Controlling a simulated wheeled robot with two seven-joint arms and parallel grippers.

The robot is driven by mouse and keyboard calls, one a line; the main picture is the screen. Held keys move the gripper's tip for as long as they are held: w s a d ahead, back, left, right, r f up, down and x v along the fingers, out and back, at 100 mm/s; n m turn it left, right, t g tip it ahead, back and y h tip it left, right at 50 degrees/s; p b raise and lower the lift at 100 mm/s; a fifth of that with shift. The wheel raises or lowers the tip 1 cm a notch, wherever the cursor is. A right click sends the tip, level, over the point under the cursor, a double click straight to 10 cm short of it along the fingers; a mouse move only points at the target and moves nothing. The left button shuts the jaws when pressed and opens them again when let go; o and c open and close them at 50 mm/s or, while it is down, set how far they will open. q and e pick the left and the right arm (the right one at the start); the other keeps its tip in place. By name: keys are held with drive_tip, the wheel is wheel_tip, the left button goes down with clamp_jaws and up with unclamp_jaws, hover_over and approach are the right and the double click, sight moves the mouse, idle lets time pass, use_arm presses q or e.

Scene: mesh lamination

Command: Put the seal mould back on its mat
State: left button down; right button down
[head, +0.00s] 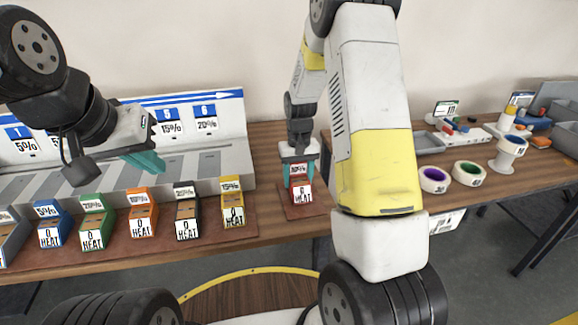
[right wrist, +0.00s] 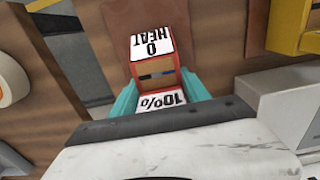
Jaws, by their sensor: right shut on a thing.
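The red seal mould (head: 302,192), labelled 10% and 0 HEAT, is between the teal fingers of my right gripper (head: 299,160). It also shows in the right wrist view (right wrist: 154,45), upright, with a finger against each side. A small dark red mat (head: 291,211) lies under it at the table's edge. I cannot tell whether the mould touches the mat or hangs just above it. My left gripper (head: 145,162) is over the grey slotted rack, away from the mould, with no object visible in it. Its finger gap is not clear.
Several similar moulds in other colours stand in a row on a long brown mat (head: 140,246), the yellow one (head: 232,207) nearest the red mould. Behind them is the grey rack (head: 205,165). Tape rolls (head: 434,180) and trays are on the right table, beyond my right arm.

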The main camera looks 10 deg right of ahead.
sight(298, 178)
drive_tip(key=shift+f, duration=0.1)
drive_tip(key=c, duration=0.5)
unclamp_jaws()
drive_tip(key=s+r+t, duration=0.1)
drive_tip(key=s+r, duration=0.1)
drive_tip(key=r, duration=0.7)
drive_tip(key=s+r, duration=0.2)
drive_tip(key=r, duration=0.7)
drive_tip(key=s+r+t, duration=0.1)
drive_tip(key=s+r, duration=0.2)
drive_tip(key=s, duration=0.3)
drive_tip(key=s+a+r+t+y, duration=0.1)
drive_tip(key=s+r+t, duration=0.1)
drive_tip(key=s, duration=0.5)
drive_tip(key=s+a+r+t+y, duration=0.1)
drive_tip(key=s+r+t, duration=0.1)
drive_tip(key=s, duration=0.5)
drive_tip(key=shift+s+a+r, duration=0.1)
drive_tip(key=shift+s+r, duration=0.05)
drive_tip(key=shift+r, duration=0.75)
